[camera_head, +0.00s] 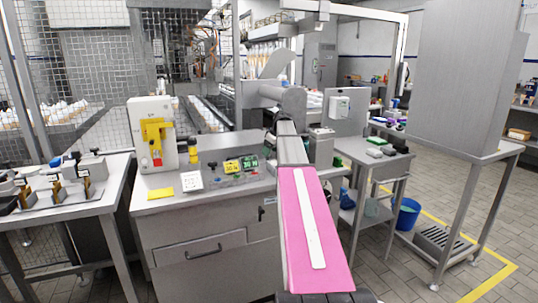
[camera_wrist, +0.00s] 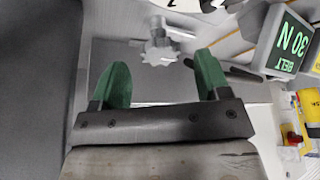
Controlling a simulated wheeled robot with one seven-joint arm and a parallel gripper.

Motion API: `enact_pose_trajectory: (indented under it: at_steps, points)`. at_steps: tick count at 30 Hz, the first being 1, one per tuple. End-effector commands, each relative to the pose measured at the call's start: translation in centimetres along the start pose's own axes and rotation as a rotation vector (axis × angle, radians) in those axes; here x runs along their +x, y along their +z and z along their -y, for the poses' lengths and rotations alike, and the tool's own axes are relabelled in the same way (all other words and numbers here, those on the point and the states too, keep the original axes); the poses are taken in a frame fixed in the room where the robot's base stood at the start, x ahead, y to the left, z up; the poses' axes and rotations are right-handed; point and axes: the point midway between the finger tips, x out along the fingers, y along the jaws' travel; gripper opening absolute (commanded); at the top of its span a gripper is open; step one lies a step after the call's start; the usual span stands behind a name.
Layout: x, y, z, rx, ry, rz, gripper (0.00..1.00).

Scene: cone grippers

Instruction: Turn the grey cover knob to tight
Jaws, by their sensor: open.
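A grey lobed knob (camera_wrist: 160,52) shows in the wrist view, on a short pale stem, ahead of my gripper. My gripper (camera_wrist: 163,78) has two green fingertips set wide apart, and nothing is between them. The knob appears just beyond the fingertips, near the middle of the gap, and is not gripped. Behind it is a flat grey metal surface (camera_wrist: 110,65), which may be the cover. I cannot read any tight mark. In the head view I cannot make out the knob or the fingertips.
A green display reading 30 N BELT (camera_wrist: 293,42) stands right of the gripper in the wrist view. A dark lever (camera_wrist: 232,72) lies by the right fingertip. In the head view, a grey bench (camera_head: 165,203) carries a yellow-and-white device (camera_head: 152,135).

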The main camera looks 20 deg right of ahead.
Motion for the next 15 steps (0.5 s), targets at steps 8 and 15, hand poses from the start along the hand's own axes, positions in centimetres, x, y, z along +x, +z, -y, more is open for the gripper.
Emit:
enact_pose_trajectory:
  at_steps: [8,15]
  points:
    - [2.1,0.0,0.0,0.000,0.001,0.000,0.69]
    - [2.2,0.0,0.0,0.000,0.001,0.000,0.69]
